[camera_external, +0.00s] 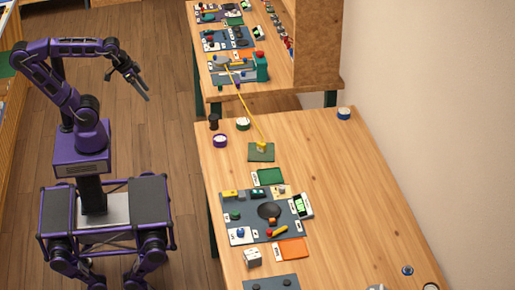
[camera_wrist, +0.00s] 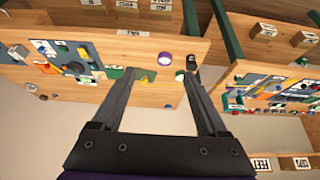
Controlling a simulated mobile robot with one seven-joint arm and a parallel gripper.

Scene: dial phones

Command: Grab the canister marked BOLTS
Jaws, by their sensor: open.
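I cannot read the word BOLTS on anything in either view, so I cannot tell which canister bears it. A purple canister with a pale top (camera_external: 220,140) stands near the left edge of the near table; it also shows in the wrist view (camera_wrist: 165,58). A dark canister (camera_external: 214,122) and a green-and-white round one (camera_external: 243,124) stand close to it. A blue-and-white round container (camera_external: 344,113) is at the table's far right. My gripper (camera_external: 142,91) is raised over the floor, left of the tables; in the wrist view its fingers (camera_wrist: 160,74) are spread and empty.
The near table (camera_external: 355,200) holds a grey panel with a dial and small parts (camera_external: 265,213), a green mat (camera_external: 270,176) and an orange mat (camera_external: 292,248). A yellow cord (camera_external: 248,108) spans to the far table. The near table's right side is mostly bare.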

